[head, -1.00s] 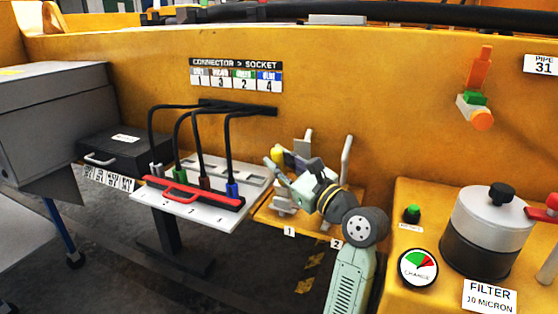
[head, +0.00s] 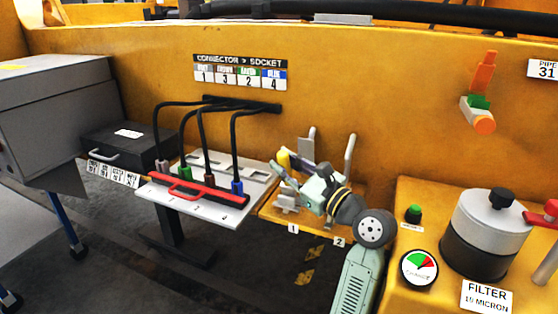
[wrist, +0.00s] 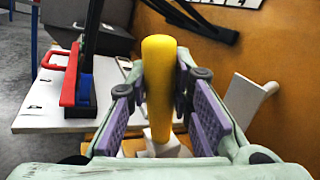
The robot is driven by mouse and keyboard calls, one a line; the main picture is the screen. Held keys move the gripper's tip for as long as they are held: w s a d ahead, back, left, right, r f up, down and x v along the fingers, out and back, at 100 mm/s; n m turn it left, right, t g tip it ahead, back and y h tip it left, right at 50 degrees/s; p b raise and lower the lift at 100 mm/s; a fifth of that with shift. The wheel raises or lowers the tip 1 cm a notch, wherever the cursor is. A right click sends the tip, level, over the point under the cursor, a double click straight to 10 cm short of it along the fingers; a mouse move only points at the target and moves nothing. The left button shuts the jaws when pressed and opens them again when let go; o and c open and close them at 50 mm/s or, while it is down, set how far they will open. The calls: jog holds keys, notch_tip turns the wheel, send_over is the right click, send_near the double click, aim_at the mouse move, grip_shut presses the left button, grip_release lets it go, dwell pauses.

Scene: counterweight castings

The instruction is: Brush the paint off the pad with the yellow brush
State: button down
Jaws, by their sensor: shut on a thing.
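The yellow brush shows as a thick yellow handle (wrist: 158,85), upright between the pads of my gripper (wrist: 160,98) in the wrist view. My gripper is shut on it. In the head view a small yellow part of the brush (head: 283,160) shows at my gripper (head: 290,170), above the yellow shelf marked 1 and 2 (head: 318,240). Pale bracket parts stand close below and behind the gripper. The brush's lower end is hidden, and a white piece shows beneath it. I cannot make out the pad or any paint on it.
A white panel (head: 215,210) with a red-handled bar (head: 195,188) and several cabled connectors stands just left. A pale upright lever (head: 349,155) stands right of the gripper. A filter canister (head: 488,235) and gauge (head: 419,267) are at the right.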

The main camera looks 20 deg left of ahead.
jog(key=shift+w+d+r+m+t, duration=0.15)
jog(key=shift+w+d, duration=0.25)
jog(key=shift+d, duration=0.2)
jog(key=shift+w+d+r+m+t, duration=0.15)
jog(key=shift+w+d, duration=0.2)
jog(key=shift+d, duration=0.25)
jog(key=shift+p+x, duration=0.95)
jog(key=shift+p, duration=0.3)
jog(key=shift+a+f, duration=0.1)
jog(key=shift+a, duration=0.1)
